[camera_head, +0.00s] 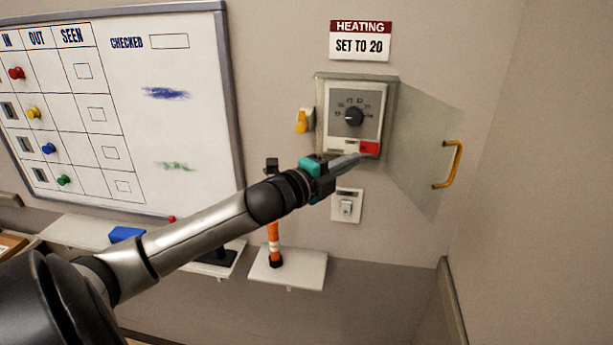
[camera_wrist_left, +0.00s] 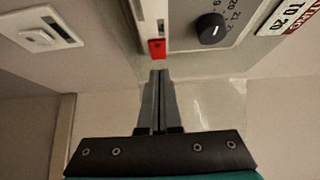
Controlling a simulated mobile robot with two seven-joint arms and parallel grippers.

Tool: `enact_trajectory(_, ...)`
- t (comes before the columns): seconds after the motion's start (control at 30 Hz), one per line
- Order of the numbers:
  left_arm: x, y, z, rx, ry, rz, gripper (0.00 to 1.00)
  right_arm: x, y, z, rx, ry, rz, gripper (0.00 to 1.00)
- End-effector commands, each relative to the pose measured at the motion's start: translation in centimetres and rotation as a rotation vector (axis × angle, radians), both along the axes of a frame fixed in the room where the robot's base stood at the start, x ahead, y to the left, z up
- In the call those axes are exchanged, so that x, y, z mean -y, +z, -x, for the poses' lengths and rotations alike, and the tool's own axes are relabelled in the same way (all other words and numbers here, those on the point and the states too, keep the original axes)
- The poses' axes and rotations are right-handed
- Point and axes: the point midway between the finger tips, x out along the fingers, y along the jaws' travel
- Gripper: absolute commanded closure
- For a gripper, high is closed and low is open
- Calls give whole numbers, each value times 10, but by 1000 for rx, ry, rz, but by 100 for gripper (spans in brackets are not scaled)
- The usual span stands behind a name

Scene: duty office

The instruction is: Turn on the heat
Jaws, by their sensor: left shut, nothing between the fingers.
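The heating control (camera_head: 353,118) is a pale box on the wall with a round black dial (camera_head: 354,117) and a red switch (camera_head: 369,148) at its lower right. Its clear cover (camera_head: 425,150) with a yellow handle (camera_head: 449,165) stands swung open to the right. In the left wrist view the red switch (camera_wrist_left: 157,48) lies just beyond my fingertips, and the dial (camera_wrist_left: 211,29) is to its right. My left gripper (camera_head: 357,160) is shut and empty, its tips at or very near the red switch; I cannot tell whether they touch. My right gripper is not in view.
A sign (camera_head: 360,40) above reads "HEATING SET TO 20". A yellow latch (camera_head: 302,121) is left of the box, and a wall switch (camera_head: 347,205) is below. A small shelf (camera_head: 300,270) holds an orange-and-white object (camera_head: 273,243). A whiteboard (camera_head: 180,120) hangs at left.

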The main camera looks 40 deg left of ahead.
Motion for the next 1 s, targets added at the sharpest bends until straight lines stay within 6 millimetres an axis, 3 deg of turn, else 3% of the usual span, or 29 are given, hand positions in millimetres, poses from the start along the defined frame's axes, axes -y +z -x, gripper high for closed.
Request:
enact_trajectory(0.17, -7, -3, 19, -4, 0, -2, 100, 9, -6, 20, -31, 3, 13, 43)
enact_trajectory(0.47, -16, -2, 45, -3, -1, -2, 100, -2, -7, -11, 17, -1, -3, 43)
enact_trajectory(1.0, -33, -1, 86, -2, 1, 0, 100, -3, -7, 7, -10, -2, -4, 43)
